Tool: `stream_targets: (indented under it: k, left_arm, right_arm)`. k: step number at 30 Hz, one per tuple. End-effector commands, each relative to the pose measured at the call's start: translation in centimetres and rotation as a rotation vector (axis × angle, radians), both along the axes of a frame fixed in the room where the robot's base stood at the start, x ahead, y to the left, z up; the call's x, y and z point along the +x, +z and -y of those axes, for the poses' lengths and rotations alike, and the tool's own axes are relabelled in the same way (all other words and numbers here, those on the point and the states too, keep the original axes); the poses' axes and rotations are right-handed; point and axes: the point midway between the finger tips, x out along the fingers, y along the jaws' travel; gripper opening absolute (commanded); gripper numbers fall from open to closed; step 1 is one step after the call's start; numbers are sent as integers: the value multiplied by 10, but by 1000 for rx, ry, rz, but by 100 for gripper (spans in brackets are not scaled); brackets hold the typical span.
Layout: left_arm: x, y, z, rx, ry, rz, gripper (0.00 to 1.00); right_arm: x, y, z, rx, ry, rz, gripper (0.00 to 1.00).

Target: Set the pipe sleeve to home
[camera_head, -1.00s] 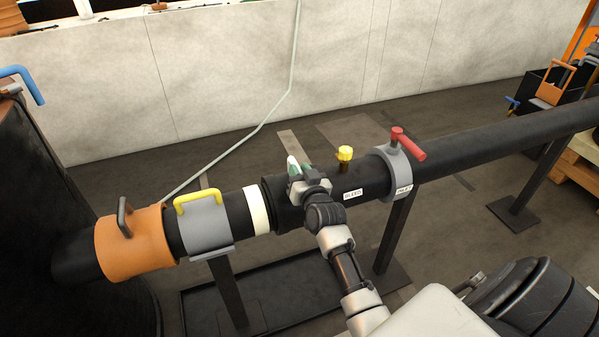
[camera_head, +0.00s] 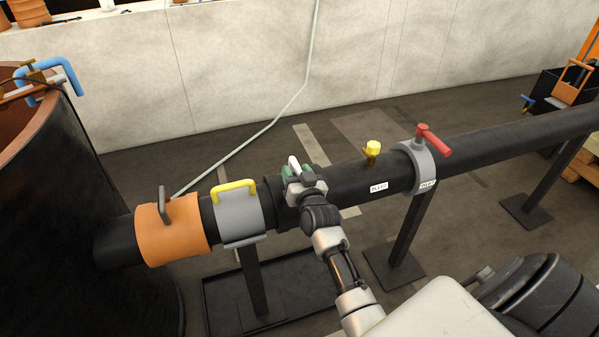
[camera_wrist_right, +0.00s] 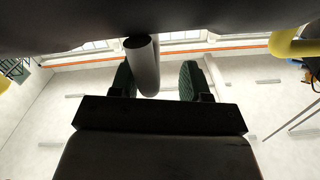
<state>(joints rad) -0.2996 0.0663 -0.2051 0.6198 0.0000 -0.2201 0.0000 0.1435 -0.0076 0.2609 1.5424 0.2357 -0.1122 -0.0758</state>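The pipe sleeve (camera_head: 284,216) is a dark collar around the black pipe, with its left end up against the grey clamp (camera_head: 239,220) with the yellow handle (camera_head: 233,187). A pale handle (camera_head: 294,163) stands up from the sleeve; in the right wrist view it is a grey-white bar (camera_wrist_right: 146,68). My right gripper (camera_head: 298,172) is at this handle, its green-padded fingers on either side. In the wrist view the bar is near the left finger, with a gap to the right finger, so the gripper (camera_wrist_right: 158,80) is open around it. My left gripper is not in view.
An orange collar (camera_head: 178,232) with a dark handle lies left, near a large dark tank (camera_head: 60,170). Right of the sleeve are a yellow knob (camera_head: 373,148), a label reading BLEED (camera_head: 379,187), and a grey clamp (camera_head: 417,168) with a red handle. Posts hold up the pipe.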

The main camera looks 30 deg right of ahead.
Motion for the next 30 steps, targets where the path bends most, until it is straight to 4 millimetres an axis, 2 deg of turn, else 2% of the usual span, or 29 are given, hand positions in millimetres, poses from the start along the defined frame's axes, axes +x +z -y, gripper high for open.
stream_targets:
  k: [6,14,17,24,30]
  left_arm:
    - [0,0,-12,15,-2,0,44]
    - [0,0,-13,16,1,0,44]
    - [0,1,-13,16,2,0,44]
    - [0,2,-13,16,2,0,44]
    - [0,2,-13,16,2,0,44]
  right_arm:
    - [0,-1,1,-2,-1,-4,44]
    - [-6,-1,1,-5,-3,-3,44]
    - [-19,-1,-2,-4,-3,-4,44]
    - [-67,-2,-15,-3,-1,-6,44]
    - [-96,-2,-22,-2,0,-5,44]
